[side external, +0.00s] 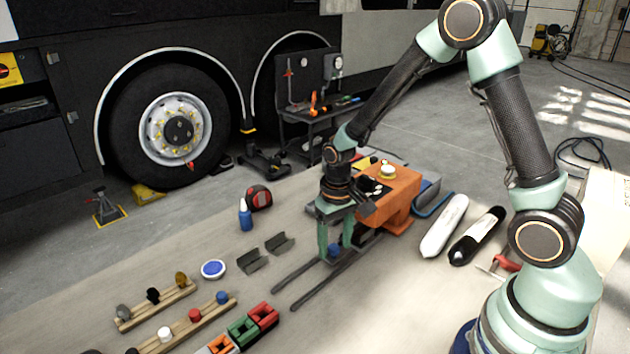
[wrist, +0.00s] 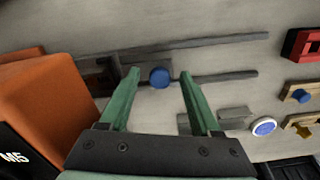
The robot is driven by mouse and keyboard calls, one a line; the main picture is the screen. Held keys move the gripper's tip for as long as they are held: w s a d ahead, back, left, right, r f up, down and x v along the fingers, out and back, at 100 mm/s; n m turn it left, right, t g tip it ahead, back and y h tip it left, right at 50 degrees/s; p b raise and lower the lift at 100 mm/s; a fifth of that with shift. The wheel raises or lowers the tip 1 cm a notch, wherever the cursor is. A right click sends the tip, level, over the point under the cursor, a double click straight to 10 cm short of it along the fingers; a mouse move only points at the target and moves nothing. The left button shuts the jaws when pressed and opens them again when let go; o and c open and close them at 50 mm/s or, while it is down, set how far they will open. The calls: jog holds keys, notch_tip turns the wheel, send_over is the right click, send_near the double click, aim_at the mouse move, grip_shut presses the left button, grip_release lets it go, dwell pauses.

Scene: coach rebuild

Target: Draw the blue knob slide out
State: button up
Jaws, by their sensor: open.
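The blue knob (side external: 333,250) sits low between the two dark rails (side external: 296,290) in front of the orange housing (side external: 398,200). In the wrist view the round blue knob (wrist: 159,77) lies between my fingertips, with a visible gap on each side. My gripper (side external: 335,252) is open and points down, one green finger on each side of the knob. In the wrist view my gripper (wrist: 160,73) shows nothing clamped. The orange housing (wrist: 45,92) is at the left, and the rails run right from it. The slide's body is mostly hidden in the side view.
Grey angled brackets (side external: 265,253) and a blue-and-white round dish (side external: 213,269) lie left of the rails. Wooden peg strips (side external: 190,330) and coloured blocks (side external: 245,330) are at front left. White and black bottles (side external: 445,226) lie right of the housing. The floor around the rail ends is clear.

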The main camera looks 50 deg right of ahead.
grip_shut()
dwell(1.4)
